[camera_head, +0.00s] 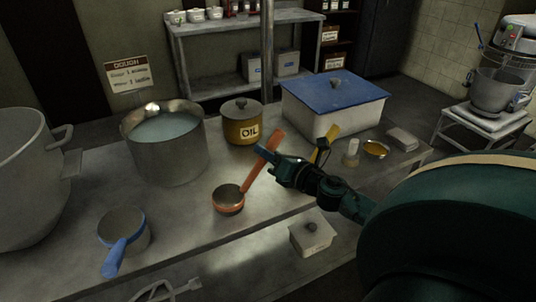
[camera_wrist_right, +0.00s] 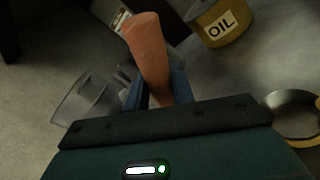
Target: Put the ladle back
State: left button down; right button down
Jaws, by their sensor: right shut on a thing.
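The ladle with an orange handle and a round metal cup (camera_head: 228,199) is at the middle of the metal table. Its handle leans up to the right. My right gripper (camera_head: 268,157) is shut on the upper part of that handle. In the right wrist view the orange handle (camera_wrist_right: 150,58) sticks out between the blue fingers. I cannot tell whether the cup touches the table. A blue-handled ladle (camera_head: 122,232) stands at the front left, and a yellow-handled tool (camera_head: 324,146) is partly hidden behind my right gripper. My left gripper is not in view.
A large pot of liquid (camera_head: 164,154), a yellow OIL pot (camera_head: 242,131) and a blue-lidded box (camera_head: 333,111) stand behind. A big metal pot (camera_head: 30,190) is at left. A small bowl (camera_head: 376,149) is at right.

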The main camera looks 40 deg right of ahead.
jog(key=c, duration=1.2)
grip_release()
jog(key=shift+f, duration=0.1)
jog(key=shift+r, duration=0.2)
jog(key=shift+s+f, duration=0.15)
jog(key=shift+s, duration=0.15)
jog(key=s, duration=0.3)
jog(key=s+b, duration=0.1)
jog(key=s, duration=0.3)
jog(key=s+d+b, duration=0.1)
jog(key=s, duration=0.3)
jog(key=shift+s, duration=0.25)
